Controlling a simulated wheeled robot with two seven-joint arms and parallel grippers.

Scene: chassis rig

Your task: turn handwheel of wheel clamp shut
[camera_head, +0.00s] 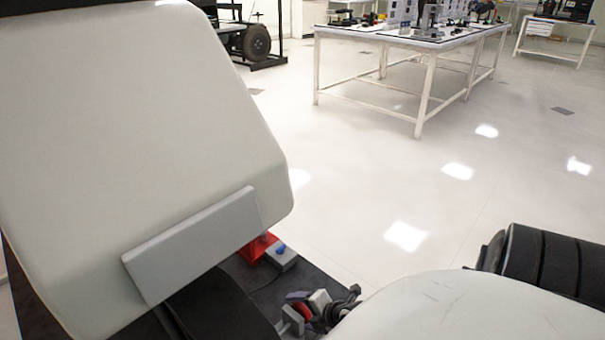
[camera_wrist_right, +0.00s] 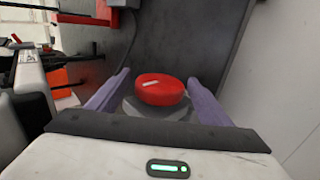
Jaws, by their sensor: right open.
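The red handwheel (camera_wrist_right: 160,89) is a round knob with a pale mark on top, sitting on a grey base (camera_wrist_right: 158,110). My right gripper (camera_wrist_right: 158,77) is open, with one purple-grey finger on each side of the handwheel. Small gaps seem to show between fingers and wheel; I cannot tell whether either touches. In the head view the handwheel (camera_head: 303,311) is small and partly hidden among the fingers of my right gripper (camera_head: 307,307), low in the middle. My left gripper is not in view.
A grey box with a blue button (camera_head: 282,256) stands beside a red part (camera_head: 258,247) on the dark bench top (camera_head: 262,288). A cable runs from the box. My large pale arm parts block much of the head view. A white-framed table (camera_head: 420,42) stands far off across open floor.

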